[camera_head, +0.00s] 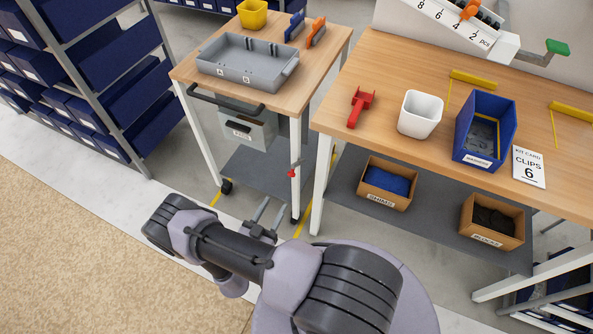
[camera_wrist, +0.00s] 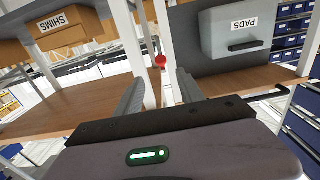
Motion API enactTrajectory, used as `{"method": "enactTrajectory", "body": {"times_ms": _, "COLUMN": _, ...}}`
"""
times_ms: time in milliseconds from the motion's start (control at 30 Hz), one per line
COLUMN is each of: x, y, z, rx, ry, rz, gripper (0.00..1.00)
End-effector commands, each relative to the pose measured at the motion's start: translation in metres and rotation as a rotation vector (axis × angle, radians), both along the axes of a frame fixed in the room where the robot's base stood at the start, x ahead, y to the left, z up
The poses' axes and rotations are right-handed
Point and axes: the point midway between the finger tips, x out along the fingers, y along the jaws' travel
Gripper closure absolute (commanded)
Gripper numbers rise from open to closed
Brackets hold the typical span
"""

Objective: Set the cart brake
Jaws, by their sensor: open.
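The cart (camera_head: 322,58) has a wooden top, pale legs and casters, and stands left of the workbench. A brake lever with a red knob (camera_head: 292,173) sticks out low beside the cart's right front leg; the knob also shows in the wrist view (camera_wrist: 160,60). My gripper (camera_head: 271,211) is open and empty, below and a little left of the knob in the head view. In the wrist view, which looks upside down, the knob appears between and beyond the two fingers (camera_wrist: 160,80), apart from both. The lever's pivot is hard to make out.
The cart carries a grey tray (camera_head: 212,67), a yellow bin (camera_head: 252,18) and a dark front handle (camera_head: 225,102). The workbench (camera_head: 375,75) at right holds a red tool (camera_head: 360,106), white cup (camera_head: 420,114) and blue bin (camera_head: 484,112). Floor in front is clear.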

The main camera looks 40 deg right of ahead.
Motion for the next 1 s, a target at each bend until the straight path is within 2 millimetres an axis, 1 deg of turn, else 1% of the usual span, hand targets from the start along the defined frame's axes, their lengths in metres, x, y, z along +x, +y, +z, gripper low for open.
{"method": "enactTrajectory", "body": {"times_ms": 67, "x": 0.005, "y": -0.015, "z": -0.001, "rx": 0.000, "ry": -0.001, "rz": -0.007, "gripper": 0.55}}
{"method": "enactTrajectory", "body": {"times_ms": 300, "x": 0.032, "y": -0.081, "z": -0.003, "rx": 0.003, "ry": -0.003, "rz": -0.009, "gripper": 0.55}}
{"method": "enactTrajectory", "body": {"times_ms": 400, "x": 0.042, "y": -0.106, "z": -0.003, "rx": 0.003, "ry": -0.002, "rz": -0.009, "gripper": 0.55}}
{"method": "enactTrajectory", "body": {"times_ms": 533, "x": 0.053, "y": -0.131, "z": -0.002, "rx": 0.003, "ry": -0.002, "rz": -0.006, "gripper": 0.55}}
{"method": "enactTrajectory", "body": {"times_ms": 600, "x": 0.058, "y": -0.141, "z": -0.002, "rx": 0.004, "ry": -0.002, "rz": -0.005, "gripper": 0.55}}
{"method": "enactTrajectory", "body": {"times_ms": 700, "x": 0.062, "y": -0.150, "z": -0.001, "rx": 0.004, "ry": -0.001, "rz": -0.004, "gripper": 0.55}}
{"method": "enactTrajectory", "body": {"times_ms": 833, "x": 0.064, "y": -0.155, "z": 0.001, "rx": 0.003, "ry": 0.000, "rz": -0.001, "gripper": 0.55}}
{"method": "enactTrajectory", "body": {"times_ms": 1000, "x": 0.065, "y": -0.155, "z": 0.001, "rx": 0.003, "ry": 0.000, "rz": -0.001, "gripper": 0.55}}
